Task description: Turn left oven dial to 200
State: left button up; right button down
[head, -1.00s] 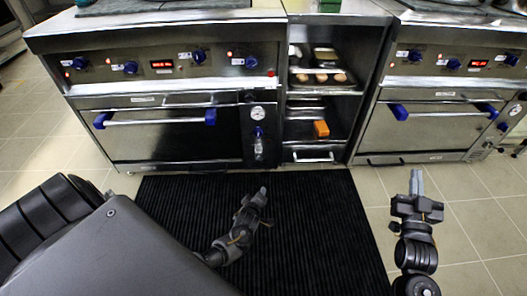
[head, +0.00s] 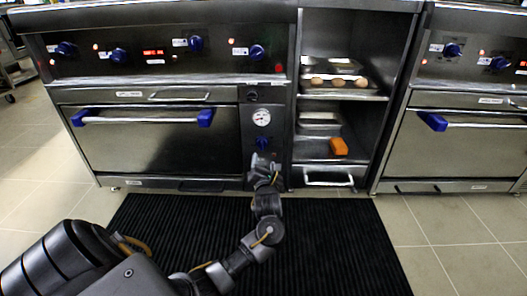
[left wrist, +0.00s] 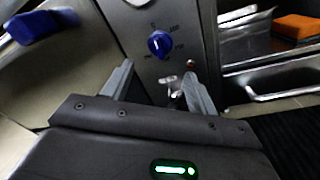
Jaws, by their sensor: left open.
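The left oven (head: 150,140) stands ahead in the head view. Its side panel holds a round white gauge (head: 261,117) and below it a blue dial (head: 262,142). In the left wrist view the same blue dial (left wrist: 160,43) sits on a metal plate with printed marks around it; the numbers are too small to read surely. My left gripper (head: 266,165) is just below the dial in the head view. In the left wrist view its two fingers (left wrist: 160,85) are apart, with the dial beyond them and nothing between them. My right gripper is out of view.
An open shelf unit (head: 330,120) right of the panel holds trays and an orange block (head: 338,146). The oven door handle has blue ends (head: 205,118). A second oven (head: 450,150) stands at the right. A black ribbed mat (head: 330,240) covers the floor in front.

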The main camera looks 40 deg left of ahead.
aim_at(262, 147)
pick_arm(q)
jog(key=b+x, duration=0.5)
jog(key=x, duration=0.4)
jog(key=shift+w+a+f, duration=0.1)
jog(key=shift+a+f, duration=0.1)
jog(key=shift+w+a+r, duration=0.1)
jog(key=shift+w+a, duration=0.25)
jog(key=shift+w, duration=0.1)
